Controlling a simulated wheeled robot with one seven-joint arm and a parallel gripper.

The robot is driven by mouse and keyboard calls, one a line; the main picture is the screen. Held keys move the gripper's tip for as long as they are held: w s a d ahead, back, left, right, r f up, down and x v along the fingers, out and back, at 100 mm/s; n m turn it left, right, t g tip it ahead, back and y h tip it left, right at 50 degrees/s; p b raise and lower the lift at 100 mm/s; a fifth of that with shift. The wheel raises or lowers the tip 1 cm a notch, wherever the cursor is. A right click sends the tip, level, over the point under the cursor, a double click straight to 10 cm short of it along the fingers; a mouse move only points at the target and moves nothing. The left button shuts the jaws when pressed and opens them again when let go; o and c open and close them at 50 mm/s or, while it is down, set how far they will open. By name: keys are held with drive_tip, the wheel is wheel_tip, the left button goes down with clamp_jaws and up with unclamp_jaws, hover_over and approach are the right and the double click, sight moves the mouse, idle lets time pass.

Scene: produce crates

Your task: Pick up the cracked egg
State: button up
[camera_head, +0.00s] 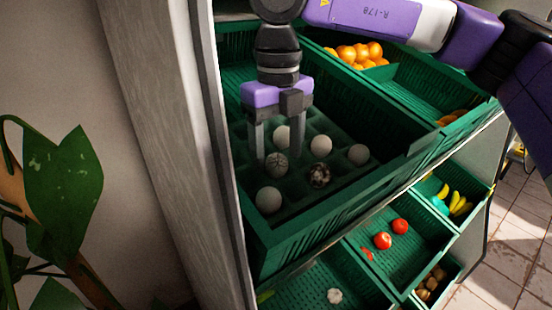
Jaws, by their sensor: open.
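Several eggs sit in a dark gridded holder inside the upper left green crate (335,215). One grey egg (276,164) bears thin dark lines like cracks. A second egg (318,175), to its right, is blotched dark and white. Plain pale eggs sit behind (282,137), to the right (320,146), at the far right (358,154) and in front (268,200). My gripper (279,153) points down into the crate, open, its fingers apart over the lined egg and the pale egg behind it. I cannot tell whether a finger touches either egg.
A crate of oranges (361,53) lies behind to the right. Lower crates hold red tomatoes (383,240), a white bulb (334,296) and bananas (460,204). A grey post (180,130) stands close left of the egg crate. A leafy plant (62,185) is at far left.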

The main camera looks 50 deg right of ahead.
drive_tip(key=shift+f, duration=0.3)
drive_tip(key=c, duration=0.9)
drive_tip(key=shift+r, duration=0.1)
